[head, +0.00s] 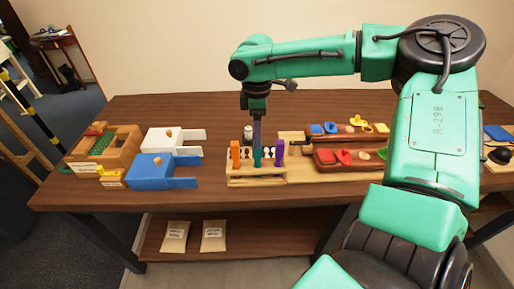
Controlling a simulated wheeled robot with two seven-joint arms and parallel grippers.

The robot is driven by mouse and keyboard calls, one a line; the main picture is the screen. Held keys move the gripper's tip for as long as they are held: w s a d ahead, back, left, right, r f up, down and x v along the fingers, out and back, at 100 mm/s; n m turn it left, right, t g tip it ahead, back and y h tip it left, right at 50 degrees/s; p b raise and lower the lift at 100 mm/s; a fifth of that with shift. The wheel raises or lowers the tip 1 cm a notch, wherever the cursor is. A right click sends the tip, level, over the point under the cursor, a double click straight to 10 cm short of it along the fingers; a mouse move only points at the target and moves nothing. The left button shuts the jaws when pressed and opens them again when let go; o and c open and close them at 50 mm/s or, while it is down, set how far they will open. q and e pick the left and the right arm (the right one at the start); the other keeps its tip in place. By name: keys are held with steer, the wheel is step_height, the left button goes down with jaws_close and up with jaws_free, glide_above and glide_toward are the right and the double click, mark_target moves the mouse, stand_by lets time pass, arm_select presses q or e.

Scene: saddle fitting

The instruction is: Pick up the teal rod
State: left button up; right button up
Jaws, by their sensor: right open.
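The teal rod (257,158) stands upright in the front row of a wooden rack (258,181) near the middle of the table. An orange rod (235,152) stands to its left and a purple rod (280,152) to its right. My right gripper (257,143) points straight down just above the teal rod and is open. Its fingers are small and dark, and I cannot tell whether they reach around the rod's top. The gripper partly hides what is behind it. My left gripper is not in view.
Red and blue pieces lie in wooden trays (345,168) right of the rack. A blue box (150,172), a white box (165,140) and a wooden box (122,146) stand to the left. The table front (212,200) is bare. Two bags (214,236) lie on the lower shelf.

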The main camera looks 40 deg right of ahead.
mark_target(257, 153)
step_height(257, 153, down, 4)
steer(key=shift+r+p, duration=0.25)
steer(key=shift+p, duration=0.15)
steer(key=shift+s+d+f, duration=0.1)
steer(key=shift+f, duration=0.25)
steer(key=shift+s, duration=0.15)
steer(key=c, duration=0.9)
jaws_close()
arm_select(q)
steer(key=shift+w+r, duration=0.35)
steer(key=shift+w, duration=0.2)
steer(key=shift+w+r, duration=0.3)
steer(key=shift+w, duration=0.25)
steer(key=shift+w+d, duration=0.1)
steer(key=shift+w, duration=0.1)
